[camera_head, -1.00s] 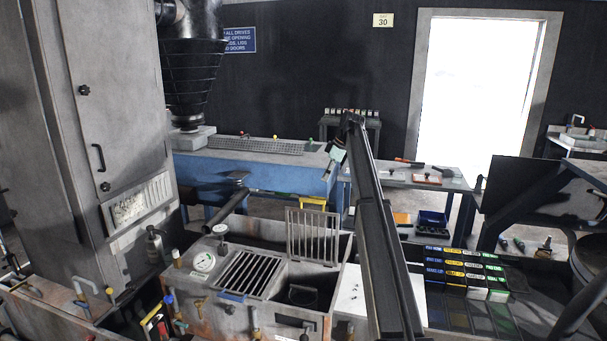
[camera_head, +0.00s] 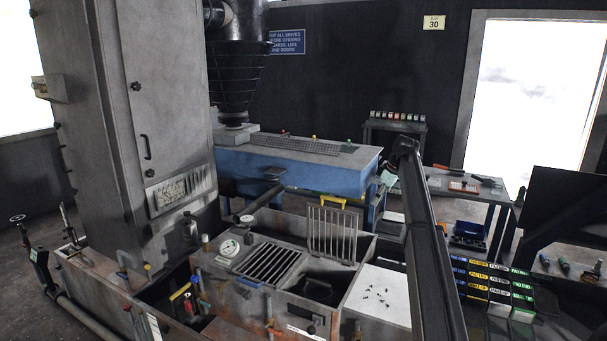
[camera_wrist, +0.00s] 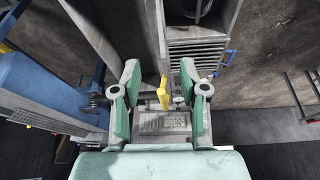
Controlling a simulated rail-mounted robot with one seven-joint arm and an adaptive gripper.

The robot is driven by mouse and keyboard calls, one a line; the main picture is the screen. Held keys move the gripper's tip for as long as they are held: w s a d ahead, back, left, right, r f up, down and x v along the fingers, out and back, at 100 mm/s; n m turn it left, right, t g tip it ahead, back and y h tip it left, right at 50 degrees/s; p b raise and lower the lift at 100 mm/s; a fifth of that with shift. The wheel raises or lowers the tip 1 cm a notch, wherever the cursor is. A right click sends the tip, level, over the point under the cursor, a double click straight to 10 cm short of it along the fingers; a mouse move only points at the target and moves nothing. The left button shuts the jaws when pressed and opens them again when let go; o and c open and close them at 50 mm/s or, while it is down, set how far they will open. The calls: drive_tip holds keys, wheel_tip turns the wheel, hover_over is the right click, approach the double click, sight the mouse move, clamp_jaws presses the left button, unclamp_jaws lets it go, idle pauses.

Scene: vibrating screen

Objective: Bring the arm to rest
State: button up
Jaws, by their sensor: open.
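My gripper (camera_wrist: 158,74) is open in the wrist view, with its two green-padded fingers apart and nothing held between them. It points down over the grey machine, and a yellow handle (camera_wrist: 163,93) shows in the gap below; I cannot tell its distance. In the head view my dark arm (camera_head: 428,230) rises from the bottom edge, right of centre. It hides most of the gripper, and only a pale green part (camera_head: 388,178) shows beside its upper end.
A grey box (camera_head: 255,300) with a slotted grate (camera_head: 268,263) and an upright barred lid (camera_head: 332,235) stands below centre. A white panel (camera_head: 378,292) with small dark bits lies beside it. A blue trough (camera_head: 290,170) is behind.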

drive_tip(key=s+a+f+m+g+h, duration=0.1)
drive_tip(key=s+a+f+m, duration=0.3)
drive_tip(key=s+f, duration=1.1)
drive_tip(key=s+a+f+m+h, duration=0.1)
drive_tip(key=s+a+f+m, duration=0.25)
drive_tip(key=s+f, duration=1.15)
drive_tip(key=s+a+f+m+g, duration=0.1)
drive_tip(key=s+f+g, duration=0.1)
drive_tip(key=s+f, duration=0.8)
drive_tip(key=s+a+f+m+g+h, duration=0.1)
drive_tip(key=s+f, duration=1)
drive_tip(key=s, duration=1.4)
drive_tip(key=s+a+f+m+g, duration=0.1)
drive_tip(key=s+f+g, duration=0.4)
drive_tip(key=s+f, duration=0.6)
drive_tip(key=s+m, duration=0.1)
drive_tip(key=s, duration=0.6)
drive_tip(key=shift+s, duration=0.15)
drive_tip(key=shift+d, duration=0.15)
